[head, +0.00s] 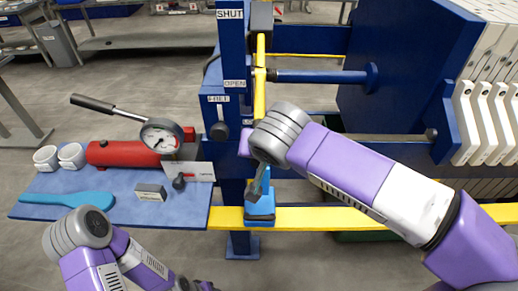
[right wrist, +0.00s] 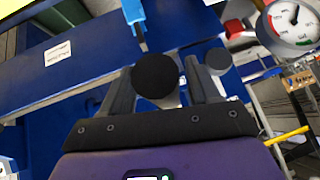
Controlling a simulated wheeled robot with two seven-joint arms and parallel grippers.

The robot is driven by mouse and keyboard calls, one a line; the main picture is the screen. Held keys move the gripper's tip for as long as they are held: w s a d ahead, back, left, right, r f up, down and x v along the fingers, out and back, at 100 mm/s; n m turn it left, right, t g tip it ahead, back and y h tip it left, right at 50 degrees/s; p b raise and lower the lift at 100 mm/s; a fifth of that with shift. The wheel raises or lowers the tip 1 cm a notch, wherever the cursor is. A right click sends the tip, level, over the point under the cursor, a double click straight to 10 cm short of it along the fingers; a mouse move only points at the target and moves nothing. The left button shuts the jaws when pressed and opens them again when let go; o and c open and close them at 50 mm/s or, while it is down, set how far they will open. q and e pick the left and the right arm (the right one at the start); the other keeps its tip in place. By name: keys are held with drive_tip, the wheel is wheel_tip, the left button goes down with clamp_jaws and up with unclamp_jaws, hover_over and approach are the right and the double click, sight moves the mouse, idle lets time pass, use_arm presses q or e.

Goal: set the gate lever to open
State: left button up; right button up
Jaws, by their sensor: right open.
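The blue post (head: 233,60) carries a SHUT sign (head: 230,14) at its top and an OPEN sign (head: 235,84) lower down. A small label that seems to read GATE (head: 217,99) sits above a black-knobbed lever (head: 220,132), whose knob hangs low. My right gripper (right wrist: 158,68) is open. In the right wrist view a round black knob (right wrist: 155,78) shows between its fingers; I cannot tell whether they touch it. In the head view my right wrist is just right of the post and hides most of the jaws. My left gripper is not visible; only its arm shows.
A blue-topped table (head: 40,207) at left holds a red cylinder (head: 120,153), a pressure gauge (head: 160,136), a light-blue tool (head: 65,199) and white cups (head: 71,155). A yellow rail (head: 340,217) runs right from the post. Blue press plates stand at right.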

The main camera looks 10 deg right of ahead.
drive_tip(key=p+v, duration=0.2)
drive_tip(key=v, duration=0.4)
drive_tip(key=shift+s+r, duration=0.15)
drive_tip(key=shift+r, duration=0.15)
drive_tip(key=shift+s+r, duration=0.3)
drive_tip(key=shift+s, duration=0.05)
